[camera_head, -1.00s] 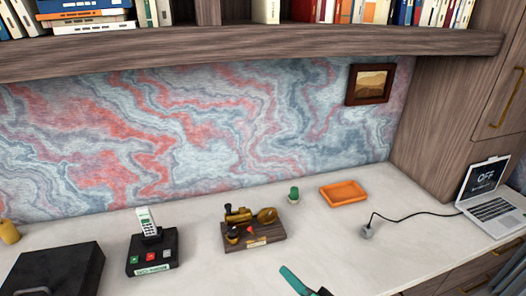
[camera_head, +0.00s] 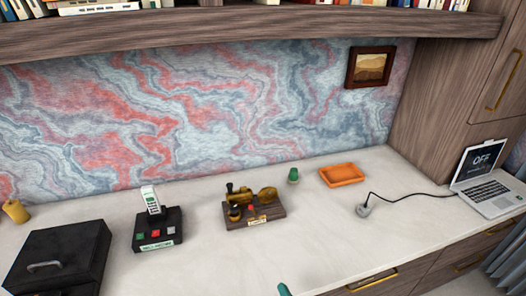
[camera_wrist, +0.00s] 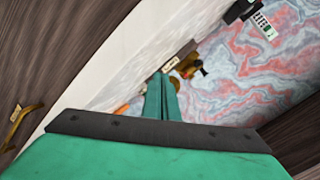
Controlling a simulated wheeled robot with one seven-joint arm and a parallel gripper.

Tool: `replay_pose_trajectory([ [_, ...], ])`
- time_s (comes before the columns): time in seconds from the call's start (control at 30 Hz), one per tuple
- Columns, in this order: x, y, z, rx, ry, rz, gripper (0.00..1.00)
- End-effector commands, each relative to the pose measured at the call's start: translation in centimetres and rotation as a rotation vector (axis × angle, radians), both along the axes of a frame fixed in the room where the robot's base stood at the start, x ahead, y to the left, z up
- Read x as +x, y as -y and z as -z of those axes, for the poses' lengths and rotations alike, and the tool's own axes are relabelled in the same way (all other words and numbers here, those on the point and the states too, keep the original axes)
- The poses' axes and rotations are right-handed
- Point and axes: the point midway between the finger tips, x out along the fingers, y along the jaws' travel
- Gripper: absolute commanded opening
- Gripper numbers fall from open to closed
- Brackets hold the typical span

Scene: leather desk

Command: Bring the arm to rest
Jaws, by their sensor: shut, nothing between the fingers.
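My gripper shows as a small green tip (camera_head: 284,289) at the bottom edge of the head view, in front of the desk (camera_head: 320,240). In the wrist view its green fingers (camera_wrist: 161,98) are pressed together with nothing between them. The fingers point toward the desk and the marbled wall, and appear apart from every object. The rest of my arm is outside the head view.
On the desk stand a black box (camera_head: 55,262), a phone on a black base (camera_head: 157,232), a brass model on a wooden base (camera_head: 254,212), a green item (camera_head: 293,176), an orange tray (camera_head: 343,174), a grey plug (camera_head: 363,210) and a laptop (camera_head: 490,190). The front middle is clear.

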Motion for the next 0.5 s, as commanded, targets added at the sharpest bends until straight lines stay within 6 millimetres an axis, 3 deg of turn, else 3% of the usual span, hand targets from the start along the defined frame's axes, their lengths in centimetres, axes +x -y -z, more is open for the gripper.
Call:
replay_pose_trajectory([
  [0.03,-1.5,-0.4,1.4,-0.026,-0.017,0.02,0.0],
  [0.2,-5.7,-0.8,4.3,-0.14,-0.035,0.092,0.0],
  [0.5,-14.2,-1.6,5.8,-0.377,-0.02,0.159,0.0],
])
